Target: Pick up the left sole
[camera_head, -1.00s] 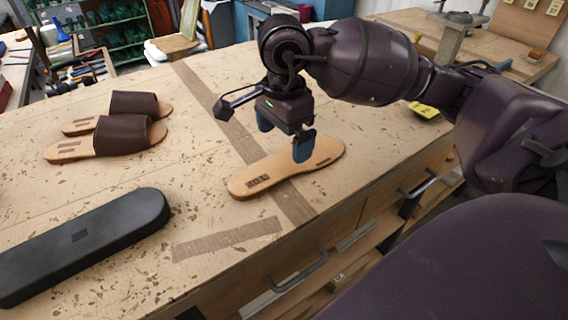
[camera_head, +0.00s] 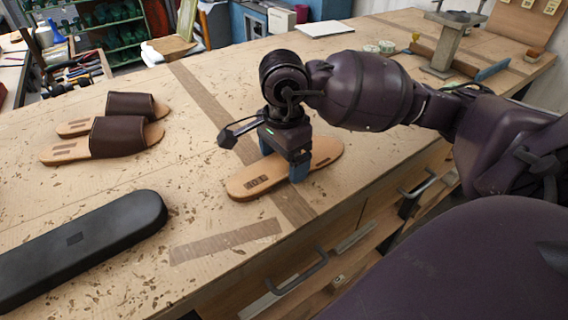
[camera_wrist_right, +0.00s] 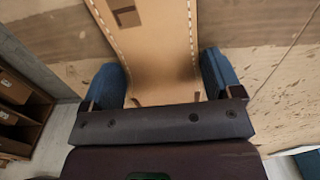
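The tan sole (camera_head: 250,183) lies flat on the workbench near its front edge, with dark rectangular marks on its surface. My right gripper (camera_head: 300,168) is lowered over the middle of it, pointing down, with one finger on each side. In the right wrist view the sole (camera_wrist_right: 155,45) runs between the two blue fingers of the right gripper (camera_wrist_right: 162,80). The fingers stand apart at its edges; I cannot tell whether they touch it. The gripper and arm hide part of the sole in the head view. My left gripper is not in view.
Two brown-strapped sandals (camera_head: 118,137) (camera_head: 137,104) lie at the left of the workbench (camera_head: 215,120). A long black case (camera_head: 90,245) lies at the front left. A grey stand (camera_head: 447,45) is at the far right. The bench between sandals and sole is clear apart from scraps.

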